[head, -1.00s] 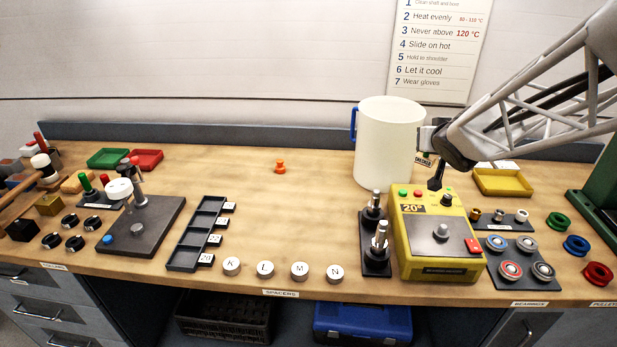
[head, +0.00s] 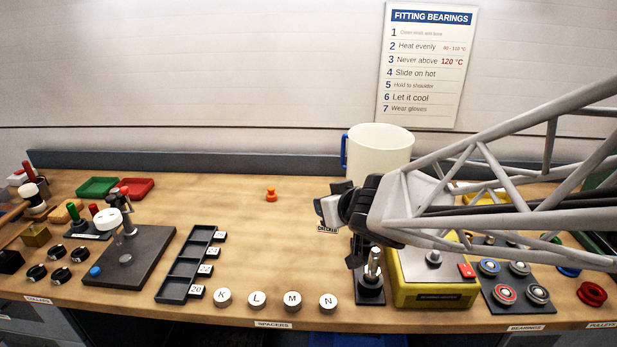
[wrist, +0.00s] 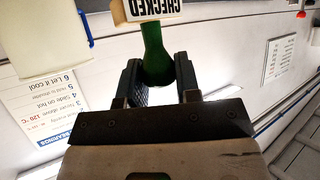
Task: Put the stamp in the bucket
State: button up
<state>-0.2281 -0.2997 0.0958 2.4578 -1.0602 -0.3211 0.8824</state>
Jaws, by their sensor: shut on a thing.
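The stamp has a green handle (wrist: 156,55) and a tan block with a white CHECKED label (wrist: 155,8) in the wrist view. My gripper (wrist: 159,78) is shut on the green handle between its two dark fingers. In the head view the CHECKED label (head: 327,229) shows just below my gripper (head: 335,205), and the handle is hidden. The bucket is a white, open-topped container (head: 380,150) with a blue handle at its left, at the back of the bench. My gripper is in front of it and to its left. The bucket's lower part is hidden behind my arm.
A yellow heater box (head: 435,285) and a black stand with metal posts (head: 370,290) are below my arm. Several white spacers (head: 257,299) line the front edge. A small orange piece (head: 271,194) stands on the otherwise clear middle-back of the bench.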

jog(key=s+a+f+n+g+y, duration=0.1)
jog(key=s+a+n+y, duration=0.1)
jog(key=s+a, duration=0.35)
notch_tip(320, 180, down, 11)
jog(key=shift+s+d+f+h, duration=0.2)
jog(key=shift+d+h, duration=0.1)
jog(key=shift+d, duration=0.15)
jog(key=shift+w, duration=0.15)
dwell(0.4)
jog(key=w+a, duration=0.3)
jog(key=w, duration=0.4)
jog(key=w+a+f, duration=0.1)
jog(key=w+a, duration=0.2)
jog(key=w, duration=0.4)
jog(key=shift+w+a+f, duration=0.2)
jog(key=shift+a+f, duration=0.05)
jog(key=shift+a, duration=0.05)
jog(key=shift+f, duration=1.75)
jog(key=shift+f, duration=0.1)
jog(key=o, duration=0.9)
